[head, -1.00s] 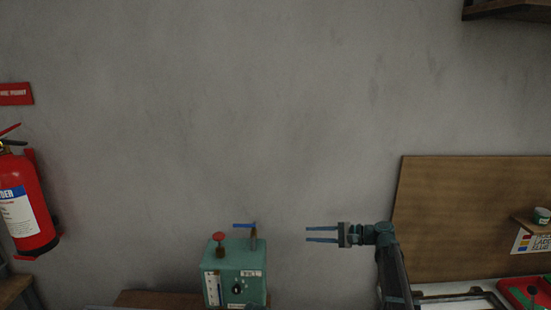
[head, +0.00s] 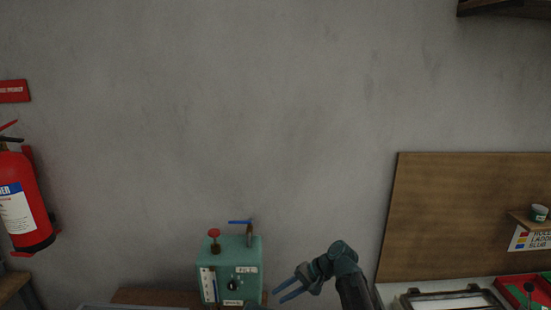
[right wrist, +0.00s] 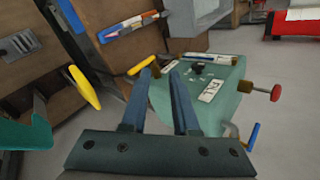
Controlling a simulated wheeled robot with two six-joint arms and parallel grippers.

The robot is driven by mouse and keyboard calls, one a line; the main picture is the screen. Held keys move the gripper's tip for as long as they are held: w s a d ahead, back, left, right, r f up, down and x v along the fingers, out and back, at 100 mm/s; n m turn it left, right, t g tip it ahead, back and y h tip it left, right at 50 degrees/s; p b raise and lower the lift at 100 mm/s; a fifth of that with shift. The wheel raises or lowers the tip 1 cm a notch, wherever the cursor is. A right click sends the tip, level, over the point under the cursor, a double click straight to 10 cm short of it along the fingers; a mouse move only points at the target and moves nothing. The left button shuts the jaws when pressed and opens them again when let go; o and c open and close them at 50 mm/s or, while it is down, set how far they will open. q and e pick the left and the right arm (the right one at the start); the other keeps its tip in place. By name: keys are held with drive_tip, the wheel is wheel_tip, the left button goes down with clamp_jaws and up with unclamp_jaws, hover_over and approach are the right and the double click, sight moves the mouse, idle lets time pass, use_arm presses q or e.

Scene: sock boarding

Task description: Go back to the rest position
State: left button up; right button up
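My right gripper (head: 284,288) is in the lower middle of the head view, its two blue fingers apart with nothing between them. It is just right of a teal machine box (head: 231,275), apart from it as far as I can tell. The right wrist view also shows the fingers (right wrist: 163,82) open and empty, with the teal box (right wrist: 215,85) beyond and to the right. The box has a red knob (head: 214,234), a blue lever (head: 240,222) and a dial. My left gripper is not in view.
A red fire extinguisher (head: 22,205) hangs on the wall at the left. A brown board (head: 450,220) stands at the right, with a framed tray (head: 405,300) and a red-green tray (head: 509,287) below it. The wall ahead is bare.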

drive_tip(key=s+d+f+n+h, duration=0.1)
drive_tip(key=s+f+n+h, duration=0.1)
drive_tip(key=s, duration=0.5)
drive_tip(key=s+d+f+n+h+b, duration=0.1)
drive_tip(key=s+f+n+h, duration=0.2)
drive_tip(key=s+h, duration=0.2)
drive_tip(key=s+d+f+n+g+h, duration=0.1)
drive_tip(key=s+f+n+h, duration=0.2)
drive_tip(key=s, duration=0.6)
drive_tip(key=shift+s+d+f+h+b, duration=0.3)
drive_tip(key=shift+s+d, duration=0.05)
drive_tip(key=shift+s, duration=0.05)
